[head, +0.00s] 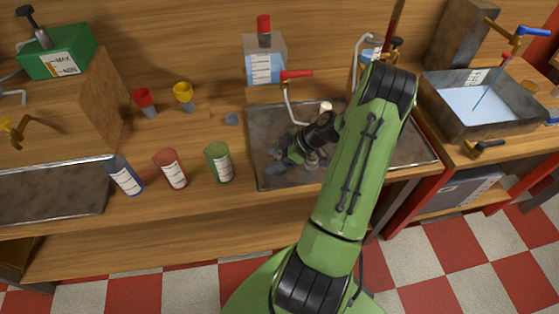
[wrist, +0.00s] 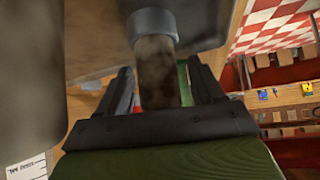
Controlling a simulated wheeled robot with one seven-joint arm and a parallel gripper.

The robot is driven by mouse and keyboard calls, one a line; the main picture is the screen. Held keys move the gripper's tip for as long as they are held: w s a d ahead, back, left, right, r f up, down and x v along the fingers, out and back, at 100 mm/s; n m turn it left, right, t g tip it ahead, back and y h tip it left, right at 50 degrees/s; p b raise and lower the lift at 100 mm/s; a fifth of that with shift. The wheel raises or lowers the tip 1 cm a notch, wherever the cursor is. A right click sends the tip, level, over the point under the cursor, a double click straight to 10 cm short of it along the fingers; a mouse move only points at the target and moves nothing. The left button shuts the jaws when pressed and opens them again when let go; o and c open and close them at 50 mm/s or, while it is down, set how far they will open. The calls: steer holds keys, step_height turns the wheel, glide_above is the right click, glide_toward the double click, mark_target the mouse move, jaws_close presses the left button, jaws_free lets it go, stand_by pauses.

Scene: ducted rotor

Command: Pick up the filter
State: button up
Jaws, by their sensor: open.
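My gripper (head: 285,152) is low over the metal tray (head: 262,176) in the head view, and its arm hides part of the tray. In the wrist view its two dark fingers (wrist: 160,82) are apart. A stained brown cylinder with a grey rounded cap (wrist: 154,24) shows between and beyond them. This may be the filter, but I cannot tell for sure. I cannot tell whether the fingers touch it. In the head view the area around the fingertips is small and partly hidden.
Blue (head: 125,176), red (head: 171,169) and green (head: 218,163) labelled cups stand left of the tray. Red (head: 144,101) and yellow (head: 183,95) funnel-like pieces stand behind. A red-handled tap (head: 296,75) rises behind the tray. A water-filled basin (head: 450,125) is at right.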

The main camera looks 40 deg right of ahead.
steer(key=c, duration=1.1)
steer(key=shift+o, duration=0.2)
steer(key=shift+r, duration=0.15)
